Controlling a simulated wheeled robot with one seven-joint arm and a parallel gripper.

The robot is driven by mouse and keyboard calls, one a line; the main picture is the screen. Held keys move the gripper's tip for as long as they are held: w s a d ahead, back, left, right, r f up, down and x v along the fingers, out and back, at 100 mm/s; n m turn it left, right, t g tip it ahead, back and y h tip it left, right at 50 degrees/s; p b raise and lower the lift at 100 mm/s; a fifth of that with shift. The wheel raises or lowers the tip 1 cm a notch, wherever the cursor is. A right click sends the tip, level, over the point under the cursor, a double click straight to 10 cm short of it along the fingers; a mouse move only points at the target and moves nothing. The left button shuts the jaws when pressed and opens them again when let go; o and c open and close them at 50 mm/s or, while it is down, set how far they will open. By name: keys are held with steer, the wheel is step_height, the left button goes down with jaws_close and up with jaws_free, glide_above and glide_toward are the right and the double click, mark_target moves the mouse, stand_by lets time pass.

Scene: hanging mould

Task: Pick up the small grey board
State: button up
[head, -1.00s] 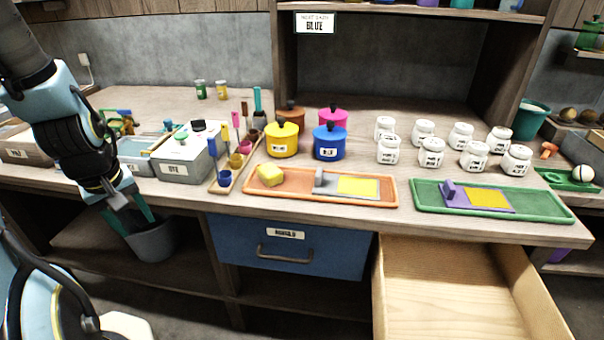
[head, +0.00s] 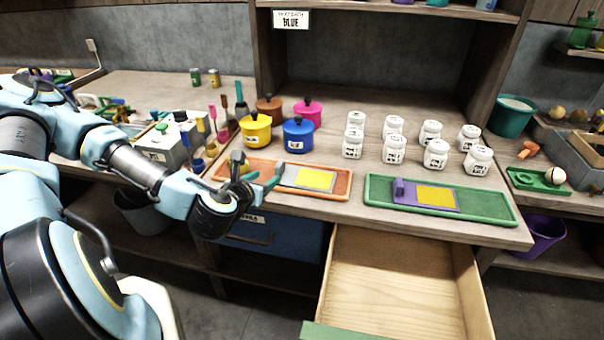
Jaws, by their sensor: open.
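The small grey board (head: 291,177) lies in the orange tray (head: 340,193) near the counter's front edge, with a yellow patch (head: 314,179) on its right part. In the earlier view it had a grey block at its left end; that end is now largely hidden behind my gripper. My gripper (head: 261,171) is open, over the left part of the orange tray, close to the board's left end. I cannot tell whether a finger touches the board. A yellow sponge in the tray is mostly hidden by my gripper.
A green tray (head: 488,211) to the right holds a purple board (head: 406,193) with a yellow patch. Lidded pots, such as the blue pot (head: 298,137), and several white jars (head: 394,150) stand behind. An open, empty-looking drawer (head: 394,285) juts out below; a blue drawer (head: 290,240) is shut.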

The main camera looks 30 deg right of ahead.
mark_target(278, 166)
steer(key=w+d+f+b, duration=0.1)
steer(key=w+d+b, duration=0.1)
steer(key=b, duration=0.2)
steer(key=shift+w+f+n+b, duration=0.1)
steer(key=shift+f+n+b, duration=0.1)
steer(key=shift+n+b, duration=0.15)
steer(key=shift+w+d+r+p, duration=0.1)
steer(key=shift+w+d+p, duration=0.4)
steer(key=shift+p, duration=0.2)
steer(key=p+x, duration=0.2)
steer(key=x, duration=0.3)
steer(key=shift+d, duration=0.1)
steer(key=shift+w+d+f+p, duration=0.3)
steer(key=shift+w+f, duration=0.05)
steer(key=shift+w, duration=0.05)
jaws_close()
